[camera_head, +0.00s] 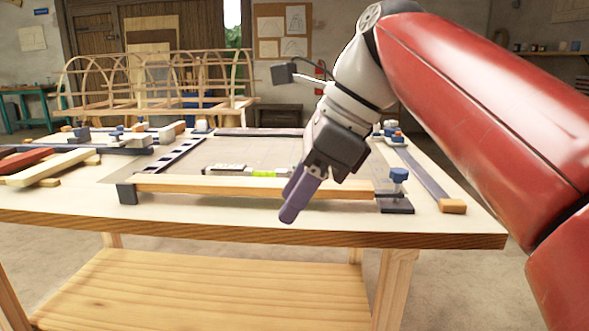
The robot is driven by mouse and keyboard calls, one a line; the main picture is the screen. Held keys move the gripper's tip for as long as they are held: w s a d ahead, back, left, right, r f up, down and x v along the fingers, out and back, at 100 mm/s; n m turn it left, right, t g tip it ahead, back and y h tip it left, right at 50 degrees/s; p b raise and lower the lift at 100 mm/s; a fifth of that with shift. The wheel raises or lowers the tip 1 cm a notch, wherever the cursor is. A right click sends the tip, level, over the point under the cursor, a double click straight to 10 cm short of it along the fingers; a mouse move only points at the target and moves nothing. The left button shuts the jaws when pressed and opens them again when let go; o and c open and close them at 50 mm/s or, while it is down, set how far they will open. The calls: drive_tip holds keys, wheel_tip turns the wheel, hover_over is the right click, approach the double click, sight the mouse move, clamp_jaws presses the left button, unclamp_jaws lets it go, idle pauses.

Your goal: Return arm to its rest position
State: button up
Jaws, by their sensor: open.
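My gripper (294,205) hangs from my red and white arm, which reaches in from the right. Its purple fingers point down and left, in front of a long wooden lath (220,184) near the table's front edge. The fingers hide a part of the lath, and I see nothing held between them. The lath lies straight, with a dark block (127,193) at its left end and a blue-knobbed clamp (397,190) at its right end.
The wooden workbench (60,205) carries a level (262,173) with a yellow-green part behind the lath. Wood pieces (50,167) and a red piece (24,159) lie at the left. A frame of bent laths (158,80) stands behind the bench.

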drive_tip(key=s+d+f+n+t+h, duration=0.1)
drive_tip(key=s+d+f+n+h, duration=0.1)
drive_tip(key=d+f+n, duration=0.3)
drive_tip(key=s+d+f+n+t+h, duration=0.2)
drive_tip(key=d+f+n, duration=0.3)
drive_tip(key=f, duration=0.7)
drive_tip(key=s+d+f+n+t+h, duration=0.1)
drive_tip(key=s+d+f+n, duration=0.3)
drive_tip(key=f+n, duration=0.4)
drive_tip(key=shift+s+d+f+t+h, duration=0.15)
drive_tip(key=shift+d+f+t+h, duration=0.35)
drive_tip(key=shift+f, duration=0.3)
